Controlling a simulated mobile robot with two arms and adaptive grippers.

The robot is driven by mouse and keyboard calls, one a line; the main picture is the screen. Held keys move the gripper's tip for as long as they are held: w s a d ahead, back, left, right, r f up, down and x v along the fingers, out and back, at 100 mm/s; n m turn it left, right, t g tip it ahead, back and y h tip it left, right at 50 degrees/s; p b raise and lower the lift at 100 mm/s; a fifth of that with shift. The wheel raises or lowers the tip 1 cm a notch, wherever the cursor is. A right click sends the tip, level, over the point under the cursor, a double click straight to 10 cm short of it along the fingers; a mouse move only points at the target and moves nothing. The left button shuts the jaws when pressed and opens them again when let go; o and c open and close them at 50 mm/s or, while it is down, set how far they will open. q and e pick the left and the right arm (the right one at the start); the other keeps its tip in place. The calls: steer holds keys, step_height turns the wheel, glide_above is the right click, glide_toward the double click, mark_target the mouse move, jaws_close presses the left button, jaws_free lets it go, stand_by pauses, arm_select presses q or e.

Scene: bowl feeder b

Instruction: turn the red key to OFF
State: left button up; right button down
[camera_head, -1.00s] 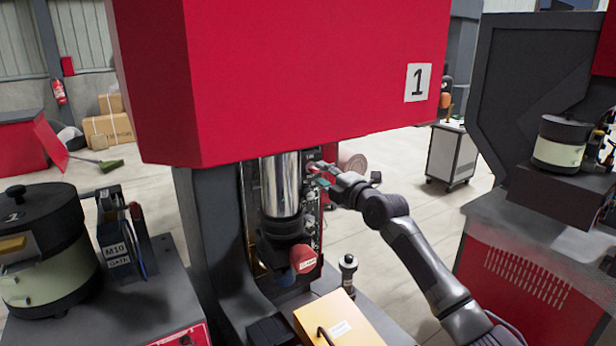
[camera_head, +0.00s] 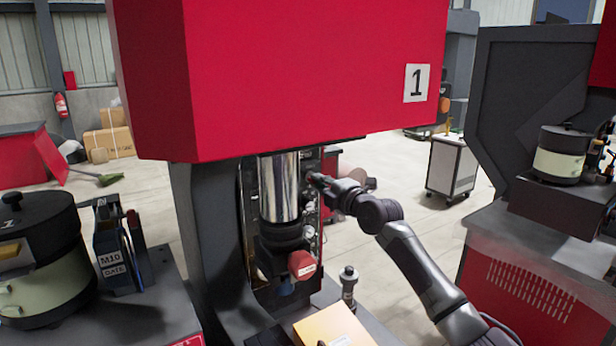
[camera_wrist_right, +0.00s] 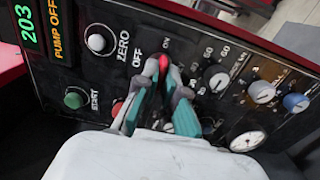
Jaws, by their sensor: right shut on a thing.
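The red key (camera_wrist_right: 164,63) sits on a black control panel (camera_wrist_right: 108,68) in the right wrist view. Only its red top shows between my fingertips, near the white ON and OFF labels. My right gripper (camera_wrist_right: 162,72) is shut on the key; its fingers hide the rest of it, so I cannot tell exactly which way it points. In the head view my right gripper (camera_head: 318,182) reaches the panel beside the shiny metal cylinder (camera_head: 280,186), and the key is too small to make out there. My left gripper is not in view.
A red machine head (camera_head: 290,80) overhangs the panel. A yellow box (camera_head: 333,325) lies below.

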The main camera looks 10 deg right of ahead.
steer(key=n+b, duration=0.3)
steer(key=n, duration=0.2)
stand_by(0.7)
